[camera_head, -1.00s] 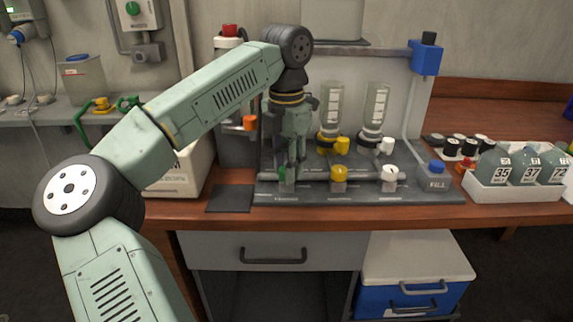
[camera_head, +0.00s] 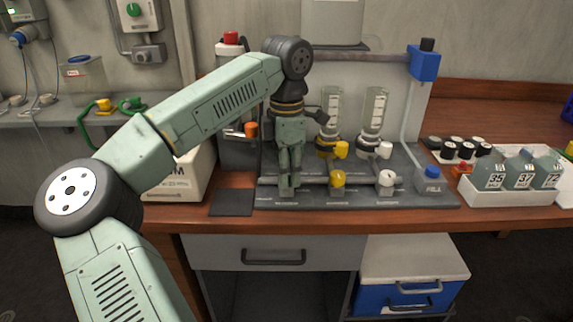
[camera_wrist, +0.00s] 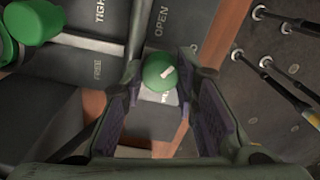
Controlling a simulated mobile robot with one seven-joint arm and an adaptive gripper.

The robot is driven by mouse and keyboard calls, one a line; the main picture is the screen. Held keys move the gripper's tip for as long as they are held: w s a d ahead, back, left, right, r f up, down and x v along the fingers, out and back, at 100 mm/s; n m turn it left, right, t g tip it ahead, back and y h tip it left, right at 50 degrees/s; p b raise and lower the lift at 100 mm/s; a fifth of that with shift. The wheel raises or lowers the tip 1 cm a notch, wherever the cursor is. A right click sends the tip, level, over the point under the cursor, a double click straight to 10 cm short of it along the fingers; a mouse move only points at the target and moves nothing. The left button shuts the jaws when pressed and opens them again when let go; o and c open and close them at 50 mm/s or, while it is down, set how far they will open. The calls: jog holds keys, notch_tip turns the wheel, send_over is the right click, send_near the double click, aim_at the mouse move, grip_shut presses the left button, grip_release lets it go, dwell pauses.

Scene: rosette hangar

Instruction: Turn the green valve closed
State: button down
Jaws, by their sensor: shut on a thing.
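The green valve (camera_wrist: 158,73) is a round knob with a white mark on top, seen between my fingers in the wrist view. My gripper (camera_head: 288,184) points down at the left end of the pipe on the grey rig base, and it is shut on the green valve. Its two fingers (camera_wrist: 163,100) stand on either side of the knob in the wrist view. In the head view the gripper hides nearly all of the knob. The word OPEN shows on the plate beside the knob in the wrist view.
A yellow valve (camera_head: 338,179) and a white valve (camera_head: 387,178) sit farther right on the same pipe. Two upright clear bottles (camera_head: 331,108) stand behind. A white tray (camera_head: 510,200) of numbered bottles is at the right. A dark mat (camera_head: 232,201) lies left of the rig.

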jog(key=m+p, duration=0.1)
jog(key=m, duration=0.5)
jog(key=shift+p, duration=0.4)
jog(key=m+p, duration=0.1)
jog(key=m, duration=0.4)
jog(key=shift+m, duration=0.3)
jog(key=c, duration=1.2)
grip_release()
jog(key=shift+c, duration=0.2)
jog(key=shift+r, duration=0.1)
notch_tip(320, 180, up, 12)
